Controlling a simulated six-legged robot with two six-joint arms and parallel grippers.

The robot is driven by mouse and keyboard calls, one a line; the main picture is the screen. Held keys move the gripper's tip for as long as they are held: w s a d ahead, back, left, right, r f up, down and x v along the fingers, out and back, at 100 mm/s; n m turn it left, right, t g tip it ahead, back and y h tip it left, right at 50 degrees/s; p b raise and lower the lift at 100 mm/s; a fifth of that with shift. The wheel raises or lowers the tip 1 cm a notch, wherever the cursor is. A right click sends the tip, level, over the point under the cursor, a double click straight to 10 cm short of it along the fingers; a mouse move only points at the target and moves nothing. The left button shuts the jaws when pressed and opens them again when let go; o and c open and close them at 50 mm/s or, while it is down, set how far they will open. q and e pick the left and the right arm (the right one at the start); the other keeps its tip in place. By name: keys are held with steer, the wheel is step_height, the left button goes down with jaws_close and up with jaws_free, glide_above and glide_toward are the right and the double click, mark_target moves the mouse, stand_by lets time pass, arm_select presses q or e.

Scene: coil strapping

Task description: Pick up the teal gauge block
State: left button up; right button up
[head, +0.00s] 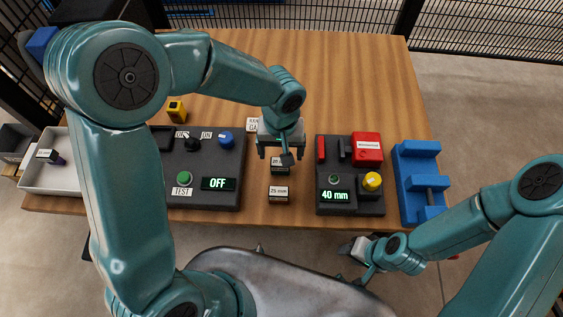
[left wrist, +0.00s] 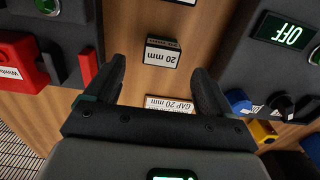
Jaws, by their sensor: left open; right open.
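A small dark, greenish block (head: 280,169) with a white label stands on the wooden table, partly hidden by my left gripper. In the left wrist view the block (left wrist: 163,52) reads 20 mm; its teal colour is hard to make out. My left gripper (head: 281,154) is open and empty above it. In the left wrist view the fingers (left wrist: 158,68) point toward the block from either side, apart from it. A second dark block (head: 278,194), labelled 25 mm, stands nearer to me. My right gripper (head: 352,249) is open and empty off the table's front edge.
A dark panel (head: 208,165) showing OFF stands left of the blocks. A panel with a 40 mm display (head: 336,196) stands to the right, beside a blue holder (head: 419,180). The back of the table (head: 340,80) is clear.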

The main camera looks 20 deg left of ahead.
mark_target(280, 162)
arm_select(q)
steer(key=shift+s+f, duration=0.1)
steer(key=shift+f, duration=0.8)
steer(key=shift+s+a+f, duration=0.1)
steer(key=shift+s+f, duration=0.05)
steer(key=shift+f, duration=0.45)
step_height(280, 162, down, 5)
steer(key=shift+f+p, duration=0.1)
steer(key=shift+p, duration=0.2)
steer(key=c, duration=1.1)
